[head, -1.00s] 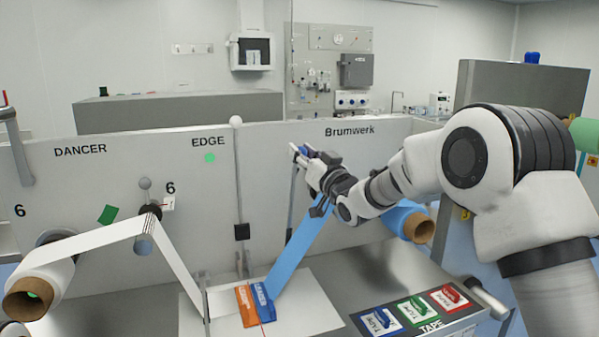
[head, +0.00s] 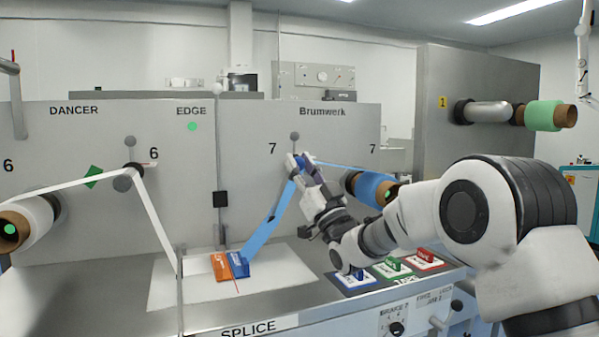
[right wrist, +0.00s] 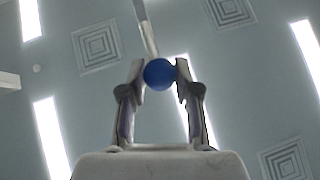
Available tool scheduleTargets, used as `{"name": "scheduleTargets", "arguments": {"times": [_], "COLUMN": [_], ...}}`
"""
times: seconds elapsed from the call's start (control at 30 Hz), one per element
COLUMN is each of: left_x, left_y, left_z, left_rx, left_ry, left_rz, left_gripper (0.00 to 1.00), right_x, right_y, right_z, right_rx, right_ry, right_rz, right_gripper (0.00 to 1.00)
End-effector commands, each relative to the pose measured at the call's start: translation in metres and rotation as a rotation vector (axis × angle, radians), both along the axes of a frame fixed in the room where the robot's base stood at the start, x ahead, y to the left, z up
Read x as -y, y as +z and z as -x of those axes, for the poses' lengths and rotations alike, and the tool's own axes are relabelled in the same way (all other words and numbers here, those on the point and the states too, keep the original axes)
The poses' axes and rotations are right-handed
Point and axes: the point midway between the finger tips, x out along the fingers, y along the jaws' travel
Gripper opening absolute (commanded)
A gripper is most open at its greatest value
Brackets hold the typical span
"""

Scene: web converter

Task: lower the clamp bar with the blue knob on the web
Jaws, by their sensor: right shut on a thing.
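The blue knob (right wrist: 159,73) sits between the two fingers of my right gripper (right wrist: 158,78) in the right wrist view. The grey clamp bar (right wrist: 146,28) runs up from the knob there. In the head view my right gripper (head: 300,162) is shut on the knob in front of the Brumwerk panel, by the upper end of the blue web (head: 265,231). The web slants down left to a blue block (head: 238,264) beside an orange block (head: 221,267) on the splice table. Most of the bar is hard to make out there. My left gripper is not in view.
A white web (head: 85,190) runs from a roll (head: 35,222) at the left. A blue roll (head: 372,189) is close behind my right gripper. Blue, green and red tape holders (head: 388,267) stand near the table's front edge. A green roll (head: 543,115) is at the right.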

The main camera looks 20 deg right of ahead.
Motion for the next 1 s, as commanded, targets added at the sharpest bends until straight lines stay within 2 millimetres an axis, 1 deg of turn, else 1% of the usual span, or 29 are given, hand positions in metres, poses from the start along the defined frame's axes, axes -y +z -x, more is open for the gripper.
{"name": "scheduleTargets", "arguments": {"times": [0.03, 0.37, 0.4, 0.43, 0.47, 0.83, 0.93, 1.0], "left_x": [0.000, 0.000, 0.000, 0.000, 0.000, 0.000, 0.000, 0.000], "left_y": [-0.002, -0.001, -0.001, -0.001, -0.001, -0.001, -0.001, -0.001], "left_z": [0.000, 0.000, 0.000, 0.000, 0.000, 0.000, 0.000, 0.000], "left_rx": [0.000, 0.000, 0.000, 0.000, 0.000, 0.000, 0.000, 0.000], "left_ry": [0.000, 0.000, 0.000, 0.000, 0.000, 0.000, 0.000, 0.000], "left_rz": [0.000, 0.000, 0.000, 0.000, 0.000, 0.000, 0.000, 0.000], "left_gripper": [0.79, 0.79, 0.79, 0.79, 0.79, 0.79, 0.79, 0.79], "right_x": [-0.001, -0.001, -0.001, -0.001, -0.001, 0.001, 0.003, 0.007], "right_y": [-0.003, -0.002, -0.002, -0.002, -0.002, -0.003, -0.010, -0.020], "right_z": [0.000, 0.000, 0.000, 0.000, 0.000, 0.002, 0.009, 0.019], "right_rx": [-0.001, 0.000, 0.000, 0.000, 0.000, 0.001, 0.000, -0.001], "right_ry": [0.001, 0.001, 0.001, 0.001, 0.001, 0.000, -0.001, 0.000], "right_rz": [0.002, 0.002, 0.002, 0.002, 0.002, 0.000, 0.001, -0.001], "right_gripper": [0.00, 0.00, 0.38, 0.49, 0.57, 0.57, 0.57, 0.57]}}
